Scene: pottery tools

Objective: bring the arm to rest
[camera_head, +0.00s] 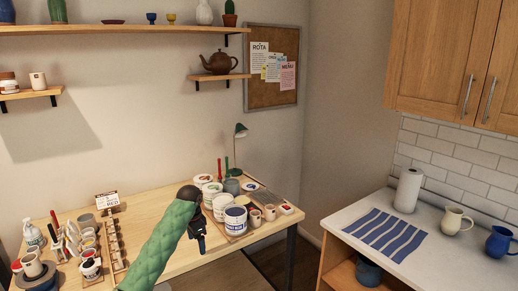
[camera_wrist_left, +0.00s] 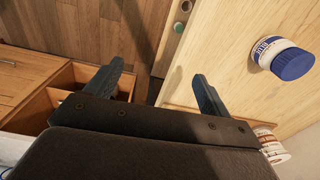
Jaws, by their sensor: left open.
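My left gripper (camera_head: 199,243) hangs over the front of the wooden table (camera_head: 152,207), at the end of the green-sleeved left arm. In the left wrist view its two dark fingers (camera_wrist_left: 155,88) stand wide apart with nothing between them. Below them are the wooden floor and the table's edge. In the head view the gripper is just left of a white tub with a dark blue top (camera_head: 236,219); I cannot tell the exact gap. My right gripper is in neither view.
Jars and small pots crowd the table's right part. Pots, a bottle (camera_head: 33,237) and tools fill its left end. A white counter (camera_head: 350,226) at right holds a striped cloth (camera_head: 385,236), paper roll (camera_head: 407,190) and two jugs. The table's middle is mostly clear.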

